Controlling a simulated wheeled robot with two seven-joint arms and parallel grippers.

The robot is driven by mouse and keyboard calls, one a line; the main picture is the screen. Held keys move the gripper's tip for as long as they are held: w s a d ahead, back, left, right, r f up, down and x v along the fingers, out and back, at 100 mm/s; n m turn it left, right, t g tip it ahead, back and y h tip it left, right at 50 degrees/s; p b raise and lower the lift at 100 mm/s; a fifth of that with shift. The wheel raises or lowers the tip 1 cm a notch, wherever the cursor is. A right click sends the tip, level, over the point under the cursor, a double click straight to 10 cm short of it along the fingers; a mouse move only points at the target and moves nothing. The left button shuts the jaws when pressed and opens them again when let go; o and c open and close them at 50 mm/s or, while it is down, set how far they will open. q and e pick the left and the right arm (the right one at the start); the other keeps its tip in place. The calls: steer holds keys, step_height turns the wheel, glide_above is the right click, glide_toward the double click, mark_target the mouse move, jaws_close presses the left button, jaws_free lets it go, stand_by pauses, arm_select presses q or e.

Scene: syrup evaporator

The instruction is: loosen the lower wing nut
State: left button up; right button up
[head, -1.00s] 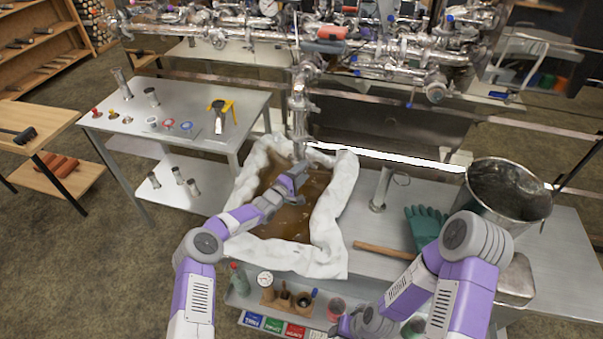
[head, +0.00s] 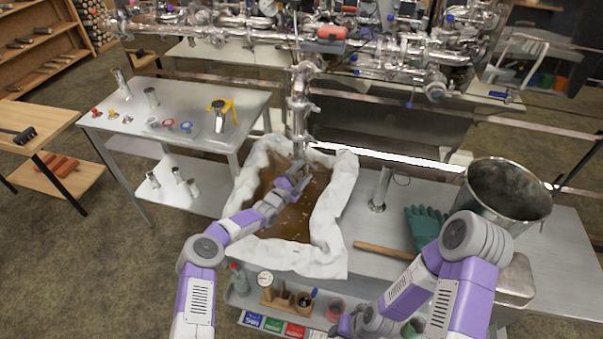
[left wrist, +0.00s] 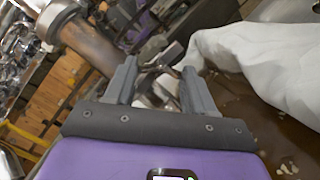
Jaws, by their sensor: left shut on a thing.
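A vertical metal pipe (head: 298,118) comes down over a white-lined pan of brown liquid. My left gripper (head: 302,168) is at the pipe's lower end, just above the liquid. In the left wrist view the pipe (left wrist: 90,45) slants in from the upper left, beside the fingers. My left gripper (left wrist: 160,88) is shut on a small metal piece between its fingers, which I take to be the lower wing nut (left wrist: 160,70); its shape is partly hidden. My right arm reaches down at the lower right of the head view, and its fingers are out of sight.
The white cloth (head: 338,200) rims the pan around the left forearm. A steel bucket (head: 505,195), green gloves (head: 424,225) and a wooden handle (head: 383,250) lie to the right. A steel side table (head: 185,95) with fittings stands to the left.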

stand_by(0.3)
arm_select(q)
steer(key=o, duration=1.1)
steer(key=shift+c, duration=0.2)
steer(key=shift+a, duration=0.1)
steer(key=p+v, duration=0.3)
steer(key=v, duration=0.4)
steer(key=shift+s, duration=0.25)
steer(key=shift+a, duration=0.1)
